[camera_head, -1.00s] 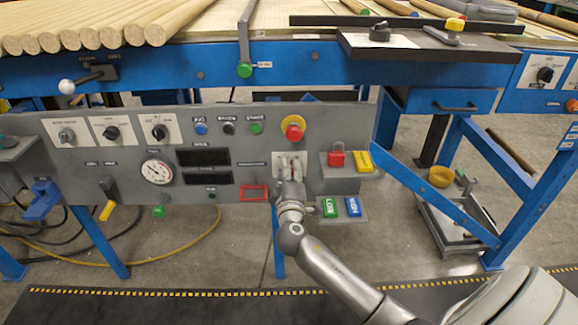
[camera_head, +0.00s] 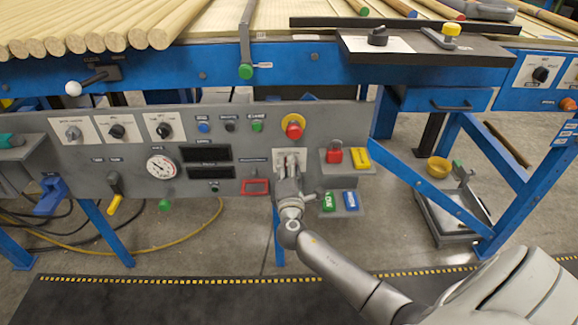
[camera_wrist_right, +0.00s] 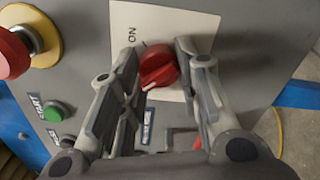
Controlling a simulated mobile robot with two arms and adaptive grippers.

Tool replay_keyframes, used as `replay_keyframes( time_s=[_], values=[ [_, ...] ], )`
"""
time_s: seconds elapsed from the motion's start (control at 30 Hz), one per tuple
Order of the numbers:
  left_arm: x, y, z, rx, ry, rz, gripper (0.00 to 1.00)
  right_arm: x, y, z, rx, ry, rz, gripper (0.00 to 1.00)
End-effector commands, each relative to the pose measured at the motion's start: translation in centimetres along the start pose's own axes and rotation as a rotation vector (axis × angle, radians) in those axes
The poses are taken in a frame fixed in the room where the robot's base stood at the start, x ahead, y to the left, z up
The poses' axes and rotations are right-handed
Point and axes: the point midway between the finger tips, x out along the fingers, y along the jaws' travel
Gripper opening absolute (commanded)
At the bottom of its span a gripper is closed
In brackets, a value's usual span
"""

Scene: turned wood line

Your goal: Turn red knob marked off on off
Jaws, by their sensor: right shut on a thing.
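My right gripper (camera_head: 288,168) is at the grey panel, in front of a white plate (camera_head: 278,155), and hides most of the knob there. In the right wrist view the red knob (camera_wrist_right: 160,66) sits between the two fingers of this gripper (camera_wrist_right: 157,52), which are closed on its sides. A light pointer line shows on the knob's lower left side. The white plate (camera_wrist_right: 178,20) carries the word ON at the upper left of the knob. I cannot read an OFF mark; the fingers cover part of the plate. My left gripper is not in view.
A red mushroom button on a yellow ring (camera_head: 294,126) is just above the knob in the head view. A red block (camera_head: 333,156) and a yellow block (camera_head: 355,158) stand close to the right. A red-framed window (camera_head: 254,187) is at the left. Floor in front is clear.

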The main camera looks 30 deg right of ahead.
Motion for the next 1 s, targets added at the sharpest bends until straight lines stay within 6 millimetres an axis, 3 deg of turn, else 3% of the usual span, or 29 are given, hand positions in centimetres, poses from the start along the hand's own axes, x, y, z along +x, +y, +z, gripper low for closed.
replay_keyframes(
  time_s=[0.47,0.5,0.63,1.0],
  values=[
    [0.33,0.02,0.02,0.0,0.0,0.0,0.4,-0.06,-0.04,-0.17,-0.014,0.004,0.0,0.07],
    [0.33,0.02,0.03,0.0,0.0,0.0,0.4,-0.06,-0.04,-0.17,-0.013,0.004,0.0,0.36],
    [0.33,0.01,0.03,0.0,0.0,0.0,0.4,-0.04,-0.04,-0.13,-0.013,0.003,0.0,0.53],
    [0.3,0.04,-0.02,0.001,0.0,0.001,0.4,-0.38,-0.06,-0.07,-0.012,0.002,0.0,0.53]
  ],
)
